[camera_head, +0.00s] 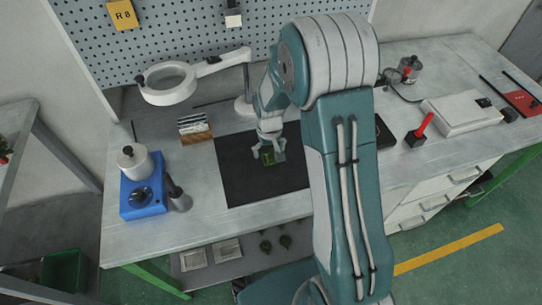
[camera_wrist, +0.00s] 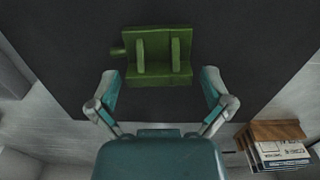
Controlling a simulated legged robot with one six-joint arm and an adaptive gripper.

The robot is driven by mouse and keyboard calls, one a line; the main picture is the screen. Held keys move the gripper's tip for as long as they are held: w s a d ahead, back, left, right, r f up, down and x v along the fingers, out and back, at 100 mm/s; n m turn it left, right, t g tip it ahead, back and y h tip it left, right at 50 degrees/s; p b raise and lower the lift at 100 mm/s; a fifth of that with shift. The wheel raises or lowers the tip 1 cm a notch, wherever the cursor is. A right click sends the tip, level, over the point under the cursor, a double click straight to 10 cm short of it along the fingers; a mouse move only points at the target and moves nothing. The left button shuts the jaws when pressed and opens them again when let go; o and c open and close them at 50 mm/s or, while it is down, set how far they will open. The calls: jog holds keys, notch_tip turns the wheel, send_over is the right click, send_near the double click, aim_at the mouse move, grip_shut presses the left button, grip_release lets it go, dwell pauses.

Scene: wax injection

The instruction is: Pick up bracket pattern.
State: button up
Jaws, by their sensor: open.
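The bracket pattern is a green piece with two upright ribs and a small stub on its left side. In the wrist view the bracket pattern (camera_wrist: 158,72) lies on the black mat (camera_wrist: 240,45), ahead of the fingertips and roughly centred between them. My gripper (camera_wrist: 160,92) is open, one finger on each side, and nothing is held. In the head view my gripper (camera_head: 270,155) is low over the mat (camera_head: 235,180), with the green bracket pattern (camera_head: 267,158) at its fingers. I cannot tell whether the fingers touch it.
A blue heater with a pot (camera_head: 142,195) and a dark grey tool (camera_head: 178,195) stand left. A wooden block with cards (camera_head: 195,130) and a ring lamp (camera_head: 168,84) stand behind the mat's left. The mat's front left is clear.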

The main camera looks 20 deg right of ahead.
jog(key=c, duration=0.9)
jog(key=shift+o, duration=0.2)
jog(key=shift+r, duration=0.1)
